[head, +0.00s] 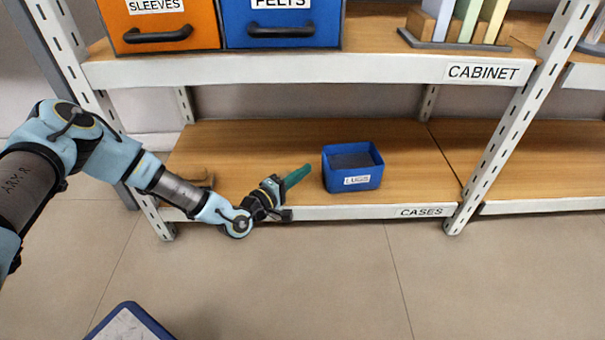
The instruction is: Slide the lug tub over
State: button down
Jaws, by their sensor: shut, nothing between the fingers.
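The lug tub (360,182) is a small blue open box with a white label reading LUGS. It stands upright near the front edge of the lower shelf, right of the shelf's middle. Dark grey contents show inside it. My gripper (304,172) has green fingers and is shut and empty. It is just left of the tub, pointing right and slightly up in the picture. A small gap shows between the fingertips and the tub's left side.
The lower shelf board (240,140) is bare around the tub, with a front lip labelled CASES (420,212). A white post (490,160) stands to the right. The upper shelf holds an orange SLEEVES bin (158,22) and a blue FELTS bin (282,22).

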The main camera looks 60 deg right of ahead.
jog(key=shift+w+a+r+p, duration=0.1)
jog(key=shift+w+a+p, duration=0.2)
jog(key=shift+a, duration=0.2)
jog(key=p+v, duration=0.3)
jog(key=v, duration=0.5)
jog(key=shift+a, duration=0.55)
